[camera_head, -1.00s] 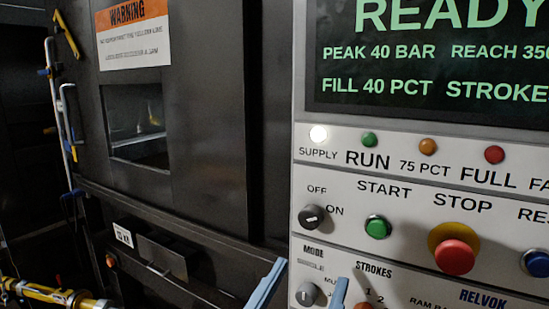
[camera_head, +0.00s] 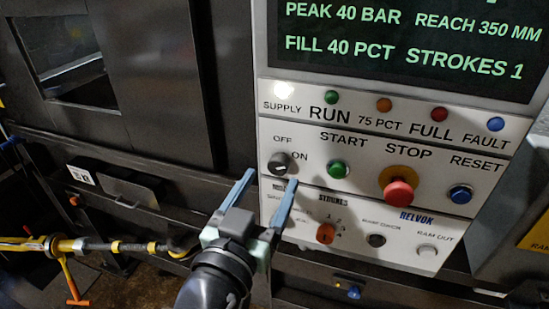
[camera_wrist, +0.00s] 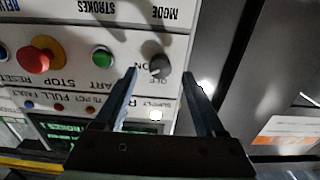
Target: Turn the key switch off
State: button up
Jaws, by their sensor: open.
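The key switch (camera_head: 279,163) is a round dark grey knob on the light control panel, between the printed words OFF and ON. A pale mark shows on its face; its exact direction is hard to tell. In the wrist view the knob (camera_wrist: 159,63) appears upside down, between and beyond the fingertips. My gripper (camera_head: 271,178) is open, its two blue-grey fingers pointing at the panel on either side of the knob. In the wrist view my gripper (camera_wrist: 160,73) holds nothing. I cannot tell whether a finger touches the knob.
The green start button (camera_head: 338,169), red stop button (camera_head: 398,190) and blue reset button (camera_head: 460,194) lie to the right. The orange strokes knob (camera_head: 326,233) is below. The supply lamp (camera_head: 282,89) glows white. The display (camera_head: 410,45) is above.

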aim_at(276, 170)
jog(key=shift+p+x, duration=0.55)
jog(key=shift+x, duration=1.4)
jog(key=shift+c, duration=0.2)
grip_shut()
